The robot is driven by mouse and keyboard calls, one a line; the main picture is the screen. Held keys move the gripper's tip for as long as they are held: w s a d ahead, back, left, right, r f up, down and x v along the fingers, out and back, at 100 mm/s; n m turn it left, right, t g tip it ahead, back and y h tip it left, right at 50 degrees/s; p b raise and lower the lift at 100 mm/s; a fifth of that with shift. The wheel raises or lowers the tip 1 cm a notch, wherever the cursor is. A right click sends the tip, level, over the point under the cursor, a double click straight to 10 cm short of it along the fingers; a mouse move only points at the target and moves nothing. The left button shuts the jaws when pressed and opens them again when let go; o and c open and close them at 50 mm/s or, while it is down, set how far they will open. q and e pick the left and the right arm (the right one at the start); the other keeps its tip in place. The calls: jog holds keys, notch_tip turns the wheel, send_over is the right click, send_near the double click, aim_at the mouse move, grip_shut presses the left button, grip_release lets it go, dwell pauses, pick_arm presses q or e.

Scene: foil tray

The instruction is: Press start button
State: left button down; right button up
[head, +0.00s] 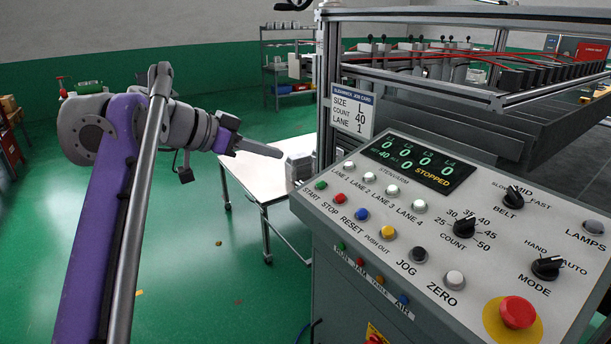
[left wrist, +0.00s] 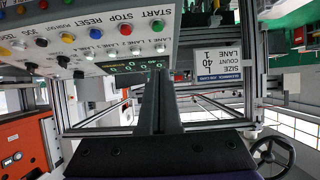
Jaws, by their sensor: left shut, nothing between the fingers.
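The green start button (head: 320,185) is at the left end of the front button row on the sloped control panel (head: 460,215), above the label START. The panel's display (head: 418,163) shows zeros and STOPPED. My left gripper (head: 278,152) is shut and empty, left of the panel and apart from the start button, its fingers pointing right. In the left wrist view the panel is upside down. The green start button (left wrist: 158,25) is beyond the shut fingertips (left wrist: 156,78), near the top. My right gripper is not in view.
The red stop button (head: 339,198) sits just beside start, then the blue reset button (head: 361,214). A red emergency knob (head: 517,312) is at the front right. A job card (head: 351,112) hangs behind the panel. A white table (head: 262,170) stands behind my left gripper.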

pick_arm(q)
jog(key=shift+s, duration=0.1)
send_over(320, 184)
jog(key=s+a, duration=0.2)
jog(key=a, duration=0.1)
notch_tip(320, 184, down, 5)
jog(key=shift+a+r+b, duration=0.1)
jog(key=shift+r+b, duration=0.1)
jog(key=shift+b, duration=0.15)
jog(key=f, duration=0.2)
jog(key=w+d+f+b, duration=0.1)
jog(key=shift+f, duration=0.15)
jog(key=shift+s+f, duration=0.1)
jog(key=shift+f, duration=0.2)
jog(key=shift+d, duration=0.1)
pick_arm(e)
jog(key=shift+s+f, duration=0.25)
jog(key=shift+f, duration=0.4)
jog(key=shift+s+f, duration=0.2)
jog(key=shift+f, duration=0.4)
pick_arm(q)
jog(key=shift+f, duration=0.15)
